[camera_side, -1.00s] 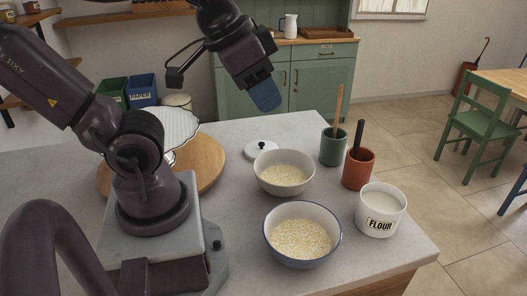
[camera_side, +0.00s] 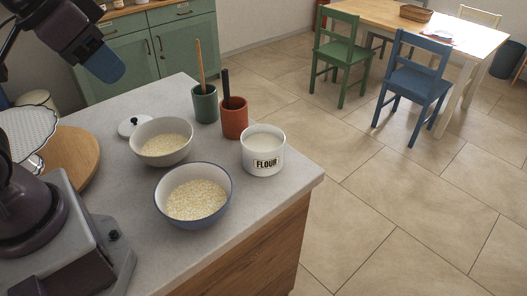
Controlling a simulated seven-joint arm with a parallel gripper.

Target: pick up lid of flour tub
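The flour tub (camera_side: 262,152) is white, labelled FLOUR, and stands uncovered near the counter's right edge with white flour inside. A white lid with a dark knob (camera_side: 133,126) lies flat on the counter behind the grey bowl, which hides part of it. My gripper (camera_side: 105,65) is at the upper left, above and behind the lid and apart from it. Its blue fingertip points down to the right. Only one fingertip shows clearly, so its opening cannot be told.
A grey bowl (camera_side: 162,142) and a blue-rimmed bowl (camera_side: 193,194) of grains stand left of the tub. A green cup (camera_side: 205,104) and an orange cup (camera_side: 234,118) hold upright handles. A round wooden board (camera_side: 72,155) lies at left. The counter front (camera_side: 150,242) is bare.

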